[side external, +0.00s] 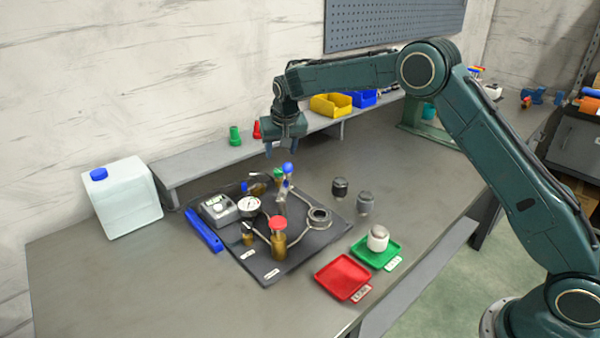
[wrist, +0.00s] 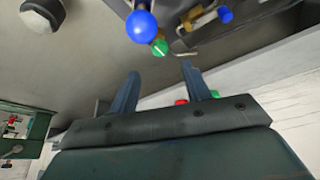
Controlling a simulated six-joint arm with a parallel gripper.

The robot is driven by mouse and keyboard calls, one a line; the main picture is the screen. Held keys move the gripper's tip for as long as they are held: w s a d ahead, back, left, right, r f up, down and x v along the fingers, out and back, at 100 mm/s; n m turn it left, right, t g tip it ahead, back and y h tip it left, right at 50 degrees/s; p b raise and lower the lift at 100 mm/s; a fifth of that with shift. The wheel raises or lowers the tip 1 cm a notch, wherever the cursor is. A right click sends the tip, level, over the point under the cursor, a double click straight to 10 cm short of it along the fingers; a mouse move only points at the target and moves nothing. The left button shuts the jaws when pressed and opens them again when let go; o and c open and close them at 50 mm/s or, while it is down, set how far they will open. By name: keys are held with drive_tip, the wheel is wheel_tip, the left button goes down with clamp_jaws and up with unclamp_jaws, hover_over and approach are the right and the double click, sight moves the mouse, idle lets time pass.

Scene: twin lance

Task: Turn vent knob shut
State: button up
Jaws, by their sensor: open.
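The pipe rig on the black mat (side external: 240,262) carries several knobs; which is the vent knob I cannot tell. A red knob (side external: 278,223) tops a brass body at the front. My gripper (side external: 281,150) is open and empty above the back of the rig. In the wrist view, the blue ball (wrist: 141,26), green knob (wrist: 159,47) and blue knob (wrist: 226,14) lie beyond the open fingers (wrist: 160,70).
A gauge (side external: 249,205) and grey meter box (side external: 218,210) sit on the mat. A grey shelf (side external: 205,164) and white jug (side external: 127,200) border the back left.

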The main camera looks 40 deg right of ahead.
drive_tip(key=shift+v, duration=2.8)
drive_tip(key=s+d+r+n, duration=0.1)
drive_tip(key=s+r, duration=0.4)
drive_tip(key=s, duration=0.2)
drive_tip(key=s+r+y, duration=0.1)
drive_tip(key=s+r, duration=0.3)
drive_tip(key=s, duration=0.4)
drive_tip(key=s+d+r+n, duration=0.1)
drive_tip(key=s+r, duration=0.4)
drive_tip(key=s, duration=0.2)
drive_tip(key=s+f+n, duration=0.1)
drive_tip(key=s+f, duration=0.2)
drive_tip(key=s, duration=0.8)
drive_tip(key=s+a+f+n+t, duration=0.1)
drive_tip(key=s+f, duration=0.1)
drive_tip(key=s, duration=1)
drive_tip(key=shift+s+f+n+y, duration=0.25)
drive_tip(key=shift+f+n+y, duration=0.05)
drive_tip(key=shift+f+y, duration=0.1)
